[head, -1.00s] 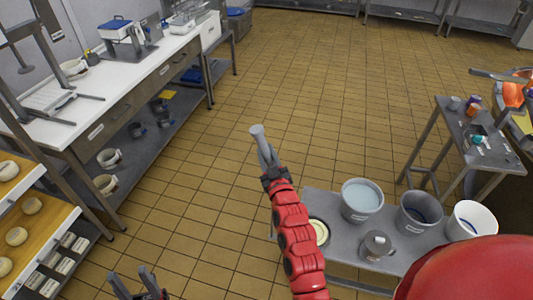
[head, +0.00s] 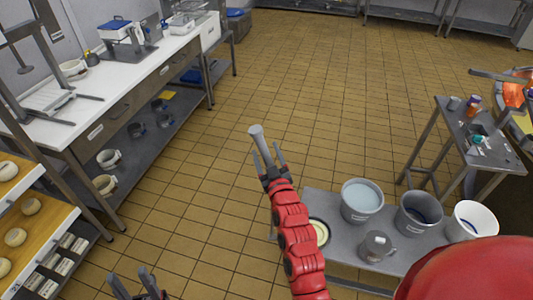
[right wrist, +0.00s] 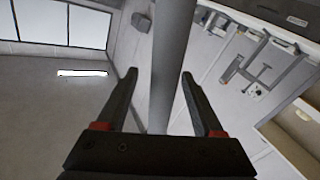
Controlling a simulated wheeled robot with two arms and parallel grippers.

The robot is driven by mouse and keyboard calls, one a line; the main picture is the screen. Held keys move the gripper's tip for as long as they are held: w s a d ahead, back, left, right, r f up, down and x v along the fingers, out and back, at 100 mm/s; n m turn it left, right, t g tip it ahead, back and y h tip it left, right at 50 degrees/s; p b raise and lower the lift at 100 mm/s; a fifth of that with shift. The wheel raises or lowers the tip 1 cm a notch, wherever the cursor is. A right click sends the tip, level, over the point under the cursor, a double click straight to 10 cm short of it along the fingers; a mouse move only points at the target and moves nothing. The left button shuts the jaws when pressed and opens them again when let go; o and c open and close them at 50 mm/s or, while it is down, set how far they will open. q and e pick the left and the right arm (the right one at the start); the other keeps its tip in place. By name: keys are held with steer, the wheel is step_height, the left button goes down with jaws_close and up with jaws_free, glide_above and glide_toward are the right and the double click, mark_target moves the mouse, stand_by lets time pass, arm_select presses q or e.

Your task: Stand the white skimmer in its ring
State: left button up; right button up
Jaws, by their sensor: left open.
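A pale grey rod with a flared top (head: 257,133) stands out past my right gripper (head: 266,151) in the head view. It may be the skimmer's handle; I cannot tell. My right gripper is open, with one finger on each side of the rod. In the right wrist view the rod (right wrist: 172,60) runs between the fingers, with a gap on both sides. Its lower end is hidden behind my gripper. My left gripper (head: 132,278) is open and empty at the lower left edge. I cannot make out the ring.
A low grey bench (head: 318,203) at the right holds several pails, including a pail of pale liquid (head: 361,198), and a round dish (head: 319,233). A small table (head: 495,157) stands further right. A long white counter (head: 135,80) runs along the left. Tiled floor between is clear.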

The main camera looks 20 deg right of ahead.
steer(key=shift+s+f, duration=0.1)
steer(key=shift+s, duration=0.1)
steer(key=s+b, duration=0.1)
steer(key=s, duration=1.6)
steer(key=shift+a+f, duration=0.3)
steer(key=shift+f, duration=0.1)
steer(key=shift+w, duration=0.1)
